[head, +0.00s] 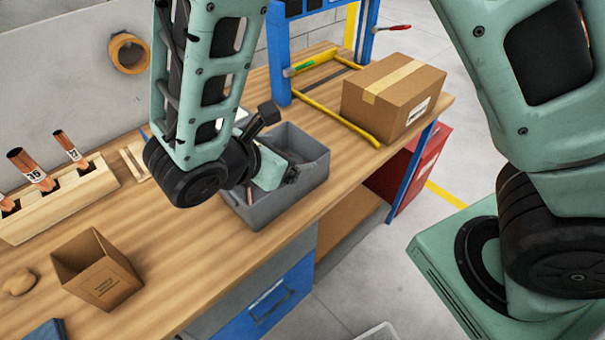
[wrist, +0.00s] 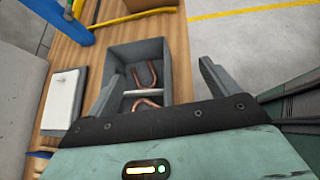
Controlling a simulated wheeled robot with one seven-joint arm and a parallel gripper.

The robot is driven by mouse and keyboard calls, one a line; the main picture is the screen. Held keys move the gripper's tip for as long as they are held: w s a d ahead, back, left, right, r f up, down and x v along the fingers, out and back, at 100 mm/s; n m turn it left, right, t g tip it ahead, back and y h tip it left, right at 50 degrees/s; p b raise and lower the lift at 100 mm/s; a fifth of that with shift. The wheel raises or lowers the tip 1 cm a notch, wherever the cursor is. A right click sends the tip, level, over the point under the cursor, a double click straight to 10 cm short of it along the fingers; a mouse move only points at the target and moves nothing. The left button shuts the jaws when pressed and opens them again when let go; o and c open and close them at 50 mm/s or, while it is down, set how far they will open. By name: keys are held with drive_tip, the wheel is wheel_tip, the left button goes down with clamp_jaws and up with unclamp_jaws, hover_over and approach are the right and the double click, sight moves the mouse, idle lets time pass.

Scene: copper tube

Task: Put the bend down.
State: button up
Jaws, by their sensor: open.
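A grey bin (head: 272,212) stands on the wooden bench; it also shows in the wrist view (wrist: 124,57). A pale divider (wrist: 143,92) splits it across. In the wrist view, one copper bend (wrist: 154,78) lies in the far compartment and another copper bend (wrist: 148,104) lies in the near one. My gripper (head: 289,174) is over the bin. In the wrist view my gripper (wrist: 162,72) has its fingers wide apart, with nothing held between them. The gripper's body hides the near end of the bin, and in the head view the arm hides much of its inside.
A wooden rack (head: 70,200) with labelled copper tubes and a small open carton (head: 97,272) stand to the left. The bench's front edge runs close to the bin.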

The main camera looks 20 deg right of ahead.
drive_tip(key=s+r+m+g+y, duration=0.2)
drive_tip(key=s+r+m+y, duration=0.1)
drive_tip(key=s+m+y, duration=0.2)
drive_tip(key=s+a+r+m+g+y, duration=0.1)
drive_tip(key=s+r+m+g+y, duration=0.2)
drive_tip(key=s+m, duration=0.7)
drive_tip(key=shift+s+r+y, duration=0.25)
drive_tip(key=shift+r+y, duration=0.1)
drive_tip(key=shift+y, duration=0.85)
wheel_tip(320, 180, down, 3)
drive_tip(key=b, duration=0.3)
